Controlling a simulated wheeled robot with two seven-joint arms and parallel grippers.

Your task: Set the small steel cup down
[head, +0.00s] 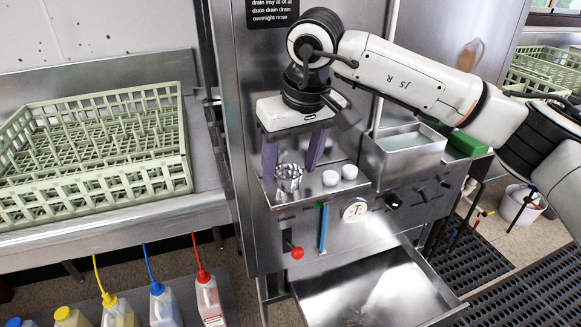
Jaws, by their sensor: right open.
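The small steel cup (288,178) stands on the steel ledge (318,201) of the machine, shiny and close to the front edge. My right gripper (290,176) comes down from above with its two purple fingers spread. One finger is to the left of the cup and the other to its right, with a visible gap on the right side. Whether the left finger touches the cup I cannot tell. My left gripper is out of view.
Two small white round pieces (340,175) sit right of the cup. A steel bin (403,154) and green block (467,143) are further right. A green rack (95,142) stands left.

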